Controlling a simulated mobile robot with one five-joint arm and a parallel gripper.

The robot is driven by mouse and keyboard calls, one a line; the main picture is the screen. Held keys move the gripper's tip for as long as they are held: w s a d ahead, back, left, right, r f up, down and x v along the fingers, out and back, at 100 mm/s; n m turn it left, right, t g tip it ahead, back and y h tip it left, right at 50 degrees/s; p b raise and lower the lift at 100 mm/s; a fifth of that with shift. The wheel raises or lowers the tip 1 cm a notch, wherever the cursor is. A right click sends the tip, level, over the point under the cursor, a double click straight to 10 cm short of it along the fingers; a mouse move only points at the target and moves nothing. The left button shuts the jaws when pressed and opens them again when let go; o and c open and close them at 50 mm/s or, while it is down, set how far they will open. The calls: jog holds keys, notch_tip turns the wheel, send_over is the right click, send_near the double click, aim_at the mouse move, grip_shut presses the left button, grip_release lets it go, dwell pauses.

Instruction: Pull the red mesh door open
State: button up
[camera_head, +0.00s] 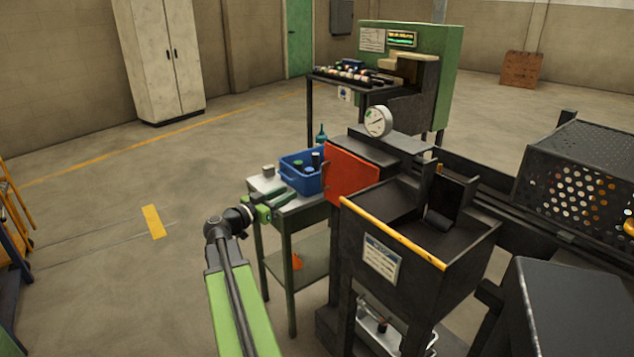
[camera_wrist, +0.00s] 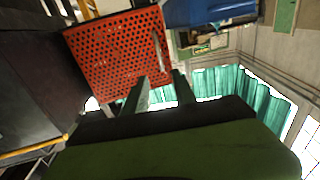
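The red mesh door (camera_head: 350,174) stands upright at the left end of the dark machine in the head view. It fills the upper left of the wrist view (camera_wrist: 112,45), where its round holes show. A pale bar handle (camera_wrist: 160,52) runs along its right edge there. My gripper (camera_head: 288,197) reaches toward the door from the left, over the small green table. In the wrist view its two fingers (camera_wrist: 161,78) are apart with nothing seen between them. The handle lies just beyond the fingertips, in line with the gap; I cannot tell the exact distance.
A blue bin (camera_head: 302,172) with dark cylinders sits on the green table (camera_head: 298,222) close to my gripper. A dark trough with a yellow edge (camera_head: 392,233) is right of the door. A pressure gauge (camera_head: 377,121) stands behind it. The floor at left is open.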

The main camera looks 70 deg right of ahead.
jog(key=x, duration=1.6)
jog(key=shift+w, duration=0.1)
jog(key=shift+c, duration=0.3)
grip_shut()
jog(key=shift+w+r, duration=0.1)
